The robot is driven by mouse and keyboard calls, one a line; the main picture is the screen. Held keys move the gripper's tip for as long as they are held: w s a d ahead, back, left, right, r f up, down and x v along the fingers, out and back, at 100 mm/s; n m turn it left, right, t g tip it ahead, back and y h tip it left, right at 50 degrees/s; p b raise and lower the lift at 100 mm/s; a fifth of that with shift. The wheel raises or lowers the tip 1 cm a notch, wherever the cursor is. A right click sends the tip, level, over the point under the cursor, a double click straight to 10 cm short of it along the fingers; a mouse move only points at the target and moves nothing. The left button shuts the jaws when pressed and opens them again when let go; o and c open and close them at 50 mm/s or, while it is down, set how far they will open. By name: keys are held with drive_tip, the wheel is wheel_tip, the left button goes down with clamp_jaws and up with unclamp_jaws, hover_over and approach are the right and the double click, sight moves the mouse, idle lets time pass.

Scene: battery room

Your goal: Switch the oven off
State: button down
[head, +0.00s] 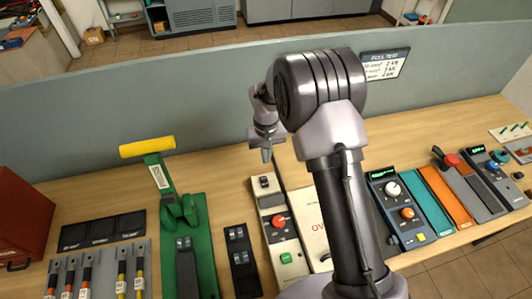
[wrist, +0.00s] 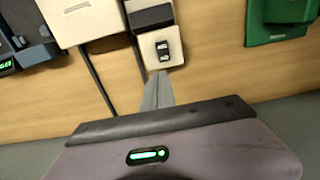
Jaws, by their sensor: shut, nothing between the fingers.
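The oven (head: 305,207) is a pale box with red lettering that starts "OV"; my arm hides much of it. To its left stands a narrow pale control unit (head: 275,239) with a black rocker switch (head: 264,182) at its far end, a red knob (head: 279,221) and a green button (head: 286,258). My gripper (head: 266,158) is shut and empty, pointing down just beyond the rocker end. In the wrist view the shut fingertips (wrist: 159,75) are close to the rocker switch (wrist: 162,48); I cannot tell whether they touch the panel. The rocker's position is too small to read.
A green lever press (head: 178,220) with a yellow handle and a black switch strip (head: 241,258) stand to the left. Meters with knobs (head: 398,205) stand to the right. A grey-green partition (head: 200,108) runs behind the wooden bench.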

sight(267, 179)
wheel_tip(267, 179, down, 8)
drive_tip(key=shift+r+b, duration=0.1)
drive_tip(key=shift+b, duration=0.25)
drive_tip(key=shift+s+d+r, duration=0.15)
drive_tip(key=shift+s+r, duration=0.3)
drive_tip(key=shift+s, duration=0.2)
wheel_tip(267, 179, up, 14)
drive_tip(key=s+p, duration=0.2)
drive_tip(key=p, duration=0.1)
drive_tip(key=shift+d, duration=0.2)
drive_tip(key=shift+s+f, duration=0.1)
